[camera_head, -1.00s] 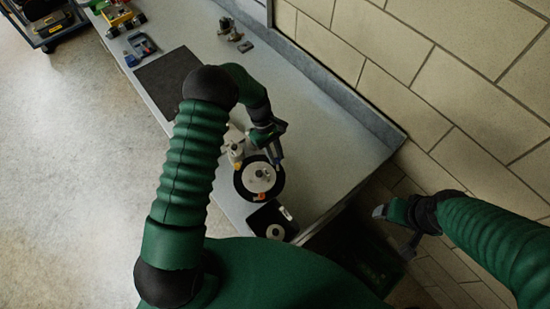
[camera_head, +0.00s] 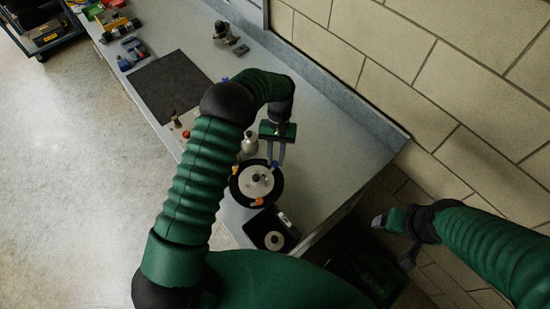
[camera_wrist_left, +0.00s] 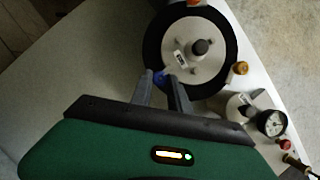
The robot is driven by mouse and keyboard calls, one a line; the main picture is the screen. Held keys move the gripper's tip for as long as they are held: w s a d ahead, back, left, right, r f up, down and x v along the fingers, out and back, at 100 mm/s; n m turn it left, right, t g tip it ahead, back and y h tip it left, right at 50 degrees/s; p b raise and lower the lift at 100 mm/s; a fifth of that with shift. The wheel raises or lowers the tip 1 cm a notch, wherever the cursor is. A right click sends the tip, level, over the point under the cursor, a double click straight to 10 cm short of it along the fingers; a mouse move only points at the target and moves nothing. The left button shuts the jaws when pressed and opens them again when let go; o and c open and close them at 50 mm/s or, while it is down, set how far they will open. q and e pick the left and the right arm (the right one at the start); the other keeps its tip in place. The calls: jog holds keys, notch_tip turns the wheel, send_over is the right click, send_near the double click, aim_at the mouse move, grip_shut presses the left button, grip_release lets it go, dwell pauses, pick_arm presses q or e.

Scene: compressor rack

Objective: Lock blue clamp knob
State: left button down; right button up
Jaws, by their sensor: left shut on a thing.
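The blue clamp knob (camera_head: 274,164) sits at the far rim of a round unit, a pale disc in a black ring (camera_head: 238,191). My left gripper (camera_head: 275,160) reaches down over that rim and is shut on the blue knob. In the left wrist view, the blue knob (camera_wrist_left: 160,76) shows between the two grey fingertips (camera_wrist_left: 161,80), partly hidden by them. The pale disc (camera_wrist_left: 183,35) has a dark centre post. My right gripper (camera_head: 394,240) is off the bench at the right, its fingers apart and empty.
An orange knob (camera_head: 259,202) is on the near rim. A dark square block (camera_head: 262,225) with a pale round part stands nearer me. A pressure gauge (camera_wrist_left: 271,122) and a red knob (camera_wrist_left: 285,145) lie beside the unit. A black mat (camera_head: 170,85) and tools lie farther left. The wall borders the bench.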

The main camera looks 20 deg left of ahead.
pick_arm(q)
jog(key=shift+w+r+m, duration=0.15)
jog(key=shift+w+m, duration=0.1)
jog(key=shift+m, duration=0.35)
jog(key=shift+y, duration=0.3)
jog(key=c, duration=1.5)
grip_release()
jog(key=shift+o, duration=1.2)
jog(key=shift+s+d, duration=0.1)
